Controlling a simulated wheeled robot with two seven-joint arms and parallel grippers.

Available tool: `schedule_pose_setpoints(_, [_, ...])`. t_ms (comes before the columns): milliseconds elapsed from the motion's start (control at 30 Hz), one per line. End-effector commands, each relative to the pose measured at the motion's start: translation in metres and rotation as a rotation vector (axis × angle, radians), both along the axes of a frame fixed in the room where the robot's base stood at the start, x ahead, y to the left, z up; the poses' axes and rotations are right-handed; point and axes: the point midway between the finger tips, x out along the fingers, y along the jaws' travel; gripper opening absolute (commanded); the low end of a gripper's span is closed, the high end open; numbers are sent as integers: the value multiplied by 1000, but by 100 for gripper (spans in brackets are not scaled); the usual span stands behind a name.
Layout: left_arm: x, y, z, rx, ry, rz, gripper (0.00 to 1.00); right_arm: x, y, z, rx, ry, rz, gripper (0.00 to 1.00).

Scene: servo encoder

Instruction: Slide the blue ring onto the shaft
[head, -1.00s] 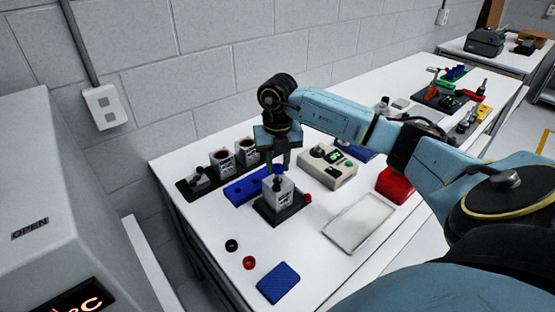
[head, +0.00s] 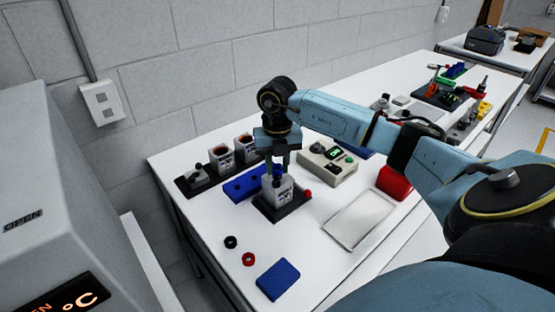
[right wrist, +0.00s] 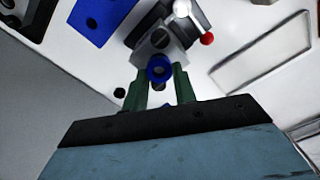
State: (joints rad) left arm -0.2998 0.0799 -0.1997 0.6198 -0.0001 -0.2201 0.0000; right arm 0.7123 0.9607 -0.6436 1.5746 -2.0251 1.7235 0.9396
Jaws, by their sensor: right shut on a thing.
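The blue ring (right wrist: 160,68) is held between the green fingertips of my right gripper (right wrist: 161,86); its dark centre faces the wrist camera. In the head view my right gripper (head: 278,171) points down, with the blue ring (head: 278,169) between its fingers, directly over the grey servo (head: 284,193). The servo sits in a black holder (head: 300,201). It also shows in the right wrist view (right wrist: 154,46), just beyond the ring. The shaft is mostly hidden by ring and fingers; I cannot tell whether the ring is around it. My left gripper is not in view.
A blue block (head: 243,186) and a black rack (head: 190,186) with several grey units stand behind and left. A black ring (head: 231,242), red ring (head: 249,259) and blue pad (head: 278,281) lie in front. A white tray (head: 358,218) and grey meter (head: 328,163) are right.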

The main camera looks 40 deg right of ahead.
Motion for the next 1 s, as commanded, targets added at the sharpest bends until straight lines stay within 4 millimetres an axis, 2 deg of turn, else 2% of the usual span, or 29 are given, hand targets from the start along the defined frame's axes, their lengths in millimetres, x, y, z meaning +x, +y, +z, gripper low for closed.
schedule_pose_setpoints(267, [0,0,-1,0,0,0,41,0,0,-1,0,0,0,6])
schedule_pose_setpoints(300, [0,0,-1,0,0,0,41,0,0,-1,0,0,0,30])
schedule_pose_setpoints(467, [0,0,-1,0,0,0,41,0,0,-1,0,0,0,51])
schedule_pose_setpoints(667, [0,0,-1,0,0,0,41,0,0,-1,0,0,0,53])
schedule_pose_setpoints(800, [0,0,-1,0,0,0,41,0,0,-1,0,0,0,67])
schedule_pose_setpoints(1000, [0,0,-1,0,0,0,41,0,0,-1,0,0,0,67])
